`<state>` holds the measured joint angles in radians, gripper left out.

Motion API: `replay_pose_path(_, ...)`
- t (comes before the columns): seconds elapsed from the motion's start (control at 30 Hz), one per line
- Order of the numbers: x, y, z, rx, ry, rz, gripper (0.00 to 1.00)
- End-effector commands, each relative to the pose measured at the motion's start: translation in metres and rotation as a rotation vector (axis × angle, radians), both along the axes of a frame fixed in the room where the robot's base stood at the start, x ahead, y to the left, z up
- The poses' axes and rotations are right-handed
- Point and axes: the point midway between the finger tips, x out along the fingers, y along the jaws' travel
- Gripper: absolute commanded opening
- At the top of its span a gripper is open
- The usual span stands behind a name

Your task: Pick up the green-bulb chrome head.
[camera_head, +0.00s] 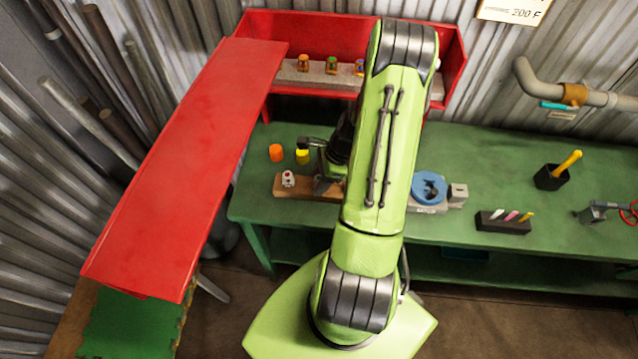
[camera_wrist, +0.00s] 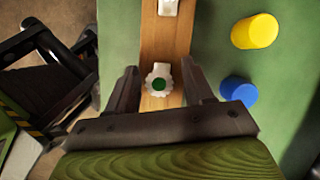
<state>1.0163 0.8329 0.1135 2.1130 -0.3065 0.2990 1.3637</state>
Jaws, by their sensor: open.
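The green-bulb chrome head (camera_wrist: 159,84) is a small silvery scalloped piece with a green centre, on the wooden strip (camera_wrist: 165,42) in the wrist view. My gripper (camera_wrist: 160,72) is open, with one finger on each side of the head. A gap shows on both sides, and the fingers do not appear to touch it. How far down they reach is hard to tell. In the head view, my gripper (camera_head: 328,184) is over the wooden strip, and the green-bulb head is hidden behind my arm.
Another chrome head (camera_head: 288,179) with a red bulb sits at the strip's left end. Orange (camera_head: 276,153) and yellow (camera_head: 302,156) cylinders stand behind it; a blue cylinder (camera_wrist: 238,92) is close to my right finger. The red cabinet (camera_head: 300,30) backs the green bench (camera_head: 480,160).

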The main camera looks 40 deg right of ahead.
Motion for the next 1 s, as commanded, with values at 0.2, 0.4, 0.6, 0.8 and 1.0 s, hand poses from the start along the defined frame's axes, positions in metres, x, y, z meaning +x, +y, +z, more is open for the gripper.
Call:
replay_pose_path(0.2,0.000,0.000,0.001,0.000,0.000,0.000,0.36)
replay_pose_path(0.4,0.000,0.000,0.001,0.000,0.000,0.000,0.06)
replay_pose_path(0.6,0.000,0.000,0.001,0.000,0.000,0.000,0.00)
replay_pose_path(0.8,0.000,-0.001,0.014,-0.002,-0.003,0.001,0.00)
replay_pose_path(1.0,0.000,-0.001,0.065,-0.005,-0.003,0.000,0.00)
